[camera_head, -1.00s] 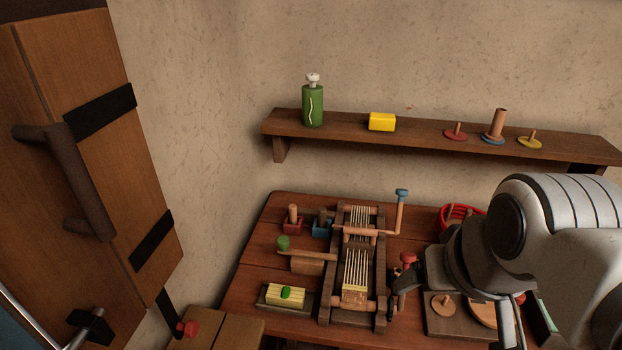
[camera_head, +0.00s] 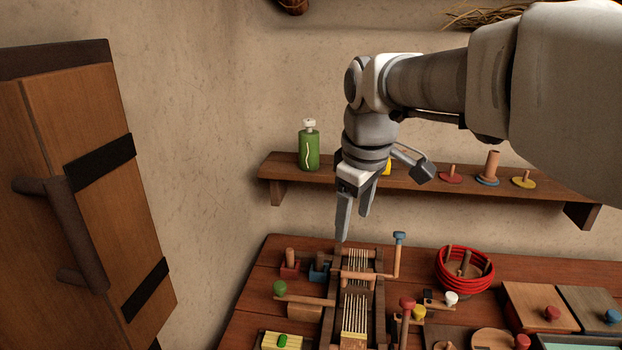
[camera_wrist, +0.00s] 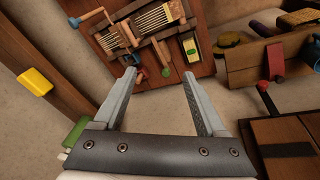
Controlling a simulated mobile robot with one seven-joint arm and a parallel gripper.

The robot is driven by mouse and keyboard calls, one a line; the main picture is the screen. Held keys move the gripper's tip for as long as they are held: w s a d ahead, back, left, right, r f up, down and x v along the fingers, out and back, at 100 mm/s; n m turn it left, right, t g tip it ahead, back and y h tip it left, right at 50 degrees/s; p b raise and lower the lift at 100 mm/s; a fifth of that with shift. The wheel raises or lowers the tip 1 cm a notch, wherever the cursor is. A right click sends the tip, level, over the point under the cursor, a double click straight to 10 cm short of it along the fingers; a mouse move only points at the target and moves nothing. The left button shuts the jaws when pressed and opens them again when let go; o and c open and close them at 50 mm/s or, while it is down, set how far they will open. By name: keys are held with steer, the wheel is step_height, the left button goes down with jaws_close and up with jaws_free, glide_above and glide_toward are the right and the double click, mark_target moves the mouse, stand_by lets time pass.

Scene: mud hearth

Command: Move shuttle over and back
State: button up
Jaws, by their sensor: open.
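The shuttle looks to be the yellow block with a green knob (camera_head: 282,341), left of the loom at the bottom edge of the head view, partly cut off. It also shows in the wrist view (camera_wrist: 190,46), in its dark tray. The small loom (camera_head: 381,318) has a dark wooden frame and pale warp threads, and stands on the table; it also shows at the top of the wrist view (camera_wrist: 150,22). My gripper (camera_head: 353,225) is open and empty, pointing down in the air and apart from the loom. Its two fingers (camera_wrist: 159,78) are spread in the wrist view.
A shelf (camera_head: 271,168) on the wall behind holds a green bottle (camera_head: 309,150) and several discs with pegs. A red basket (camera_head: 464,268) and lidded boxes (camera_head: 540,307) stand right of the loom. A wooden cabinet (camera_head: 95,200) stands at the left.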

steer(key=w+a+f+n+g, duration=0.2)
steer(key=w+a+f+n, duration=0.25)
steer(key=w+a, duration=0.35)
steer(key=n+g, duration=0.1)
steer(key=n, duration=0.6)
glide_above(279, 285)
step_height(279, 285, down, 9)
step_height(279, 285, down, 16)
steer(key=shift+w+d+f+b, duration=0.1)
steer(key=shift+f+b, duration=0.15)
steer(key=shift+b, duration=0.45)
jaws_close()
steer(key=shift+r, duration=0.1)
